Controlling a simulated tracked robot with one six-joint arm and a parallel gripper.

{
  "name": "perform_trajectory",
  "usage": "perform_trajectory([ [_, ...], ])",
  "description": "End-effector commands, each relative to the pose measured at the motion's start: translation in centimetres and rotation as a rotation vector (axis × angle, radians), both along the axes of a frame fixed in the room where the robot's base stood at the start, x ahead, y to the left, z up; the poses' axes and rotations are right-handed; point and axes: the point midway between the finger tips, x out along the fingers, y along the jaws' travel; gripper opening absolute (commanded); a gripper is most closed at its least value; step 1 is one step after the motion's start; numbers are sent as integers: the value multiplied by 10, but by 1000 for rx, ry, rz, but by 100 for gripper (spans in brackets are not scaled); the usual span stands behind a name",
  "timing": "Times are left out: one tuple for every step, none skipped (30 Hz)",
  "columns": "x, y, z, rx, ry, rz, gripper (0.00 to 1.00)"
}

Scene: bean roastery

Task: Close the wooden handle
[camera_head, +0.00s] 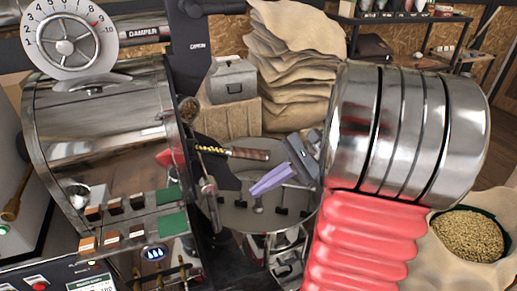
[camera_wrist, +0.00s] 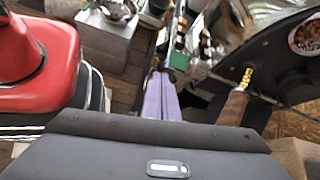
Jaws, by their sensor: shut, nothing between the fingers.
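A wooden handle (camera_head: 249,154) with a brass collar sticks out to the right from the front of the metal roaster (camera_head: 100,125) in the head view. In the wrist view the same wooden handle (camera_wrist: 233,107) is on the right, its brass collar pointing away from me. My gripper (camera_head: 254,190) has pale purple fingers, closed together and empty. It is below the handle in the head view, apart from it. In the wrist view my gripper (camera_wrist: 160,75) points forward, left of the handle with a gap between.
A round cooling tray (camera_head: 240,215) lies below my gripper. Burlap sacks (camera_head: 295,60) are stacked behind, with a grey metal box (camera_head: 231,80) near them. A dial (camera_head: 65,45) tops the roaster. An open sack of beans (camera_head: 468,235) stands at lower right.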

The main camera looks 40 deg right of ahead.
Motion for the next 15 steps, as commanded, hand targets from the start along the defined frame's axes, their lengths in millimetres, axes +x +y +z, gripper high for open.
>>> perform_trajectory([
  [-1,-17,-1,58,7,-54,0],
  [-1,-26,-1,92,7,-84,0],
  [-2,-38,0,139,7,-126,0],
  [-3,-48,0,172,7,-154,0],
  [-4,-57,0,206,4,-183,0],
  [-6,-70,1,252,1,-221,0],
  [-8,-80,1,285,-3,-249,0],
  [-11,-91,1,319,-8,-278,0],
  [-15,-105,1,366,-15,-315,0],
  [-18,-115,1,398,-22,-341,0],
  [-22,-125,1,431,-29,-368,0],
  [-27,-139,1,473,-40,-401,0],
  [-32,-149,0,502,-49,-424,0],
  [-36,-157,0,531,-57,-446,0],
  [-42,-168,0,562,-69,-471,0],
])
